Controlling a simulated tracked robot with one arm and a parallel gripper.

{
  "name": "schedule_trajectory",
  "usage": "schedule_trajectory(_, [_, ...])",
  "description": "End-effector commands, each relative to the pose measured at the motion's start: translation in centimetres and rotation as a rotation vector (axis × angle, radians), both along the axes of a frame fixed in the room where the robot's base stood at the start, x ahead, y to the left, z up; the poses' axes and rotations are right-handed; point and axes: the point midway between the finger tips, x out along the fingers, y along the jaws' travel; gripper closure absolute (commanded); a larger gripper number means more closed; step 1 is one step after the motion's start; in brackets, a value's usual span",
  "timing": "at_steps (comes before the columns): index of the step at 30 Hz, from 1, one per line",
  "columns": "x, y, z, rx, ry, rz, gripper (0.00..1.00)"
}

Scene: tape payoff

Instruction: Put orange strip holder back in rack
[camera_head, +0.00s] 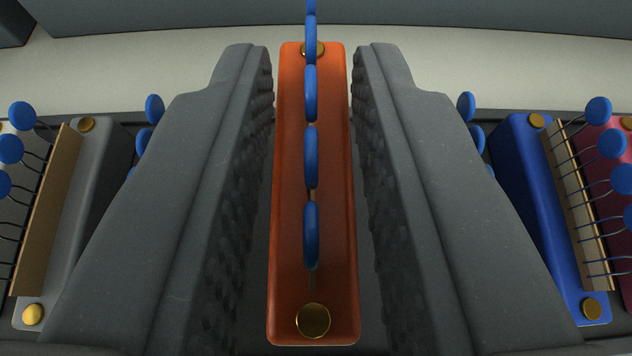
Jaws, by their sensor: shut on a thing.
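The orange strip holder (288,200) stands upright between the two grey ribbed fingers of my gripper (312,190), in the middle of the view. It has a brass disc at its near end and another at its far end, with a row of blue discs along its middle. My gripper is shut on it, though narrow dark gaps seem to show beside the fingers. The dark rack (130,117) shows on both sides behind the fingers. The holder's underside and the rack directly beneath it are hidden.
A grey holder (100,150) with a tan strip and blue-headed pins stands at left. A blue holder (530,170) with a pale strip stands at right, a dark red one (597,145) beyond it. A pale surface (490,75) lies clear behind the rack.

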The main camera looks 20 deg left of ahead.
Motion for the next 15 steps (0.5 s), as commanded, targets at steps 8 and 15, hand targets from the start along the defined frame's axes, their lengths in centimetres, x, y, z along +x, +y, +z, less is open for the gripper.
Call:
schedule_trajectory(8, [-0.1, -0.1, -3.4, -0.001, 0.005, -0.001, 1.0])
schedule_trajectory(15, [0.0, -0.1, -3.3, 0.0, 0.002, -0.002, 1.0])
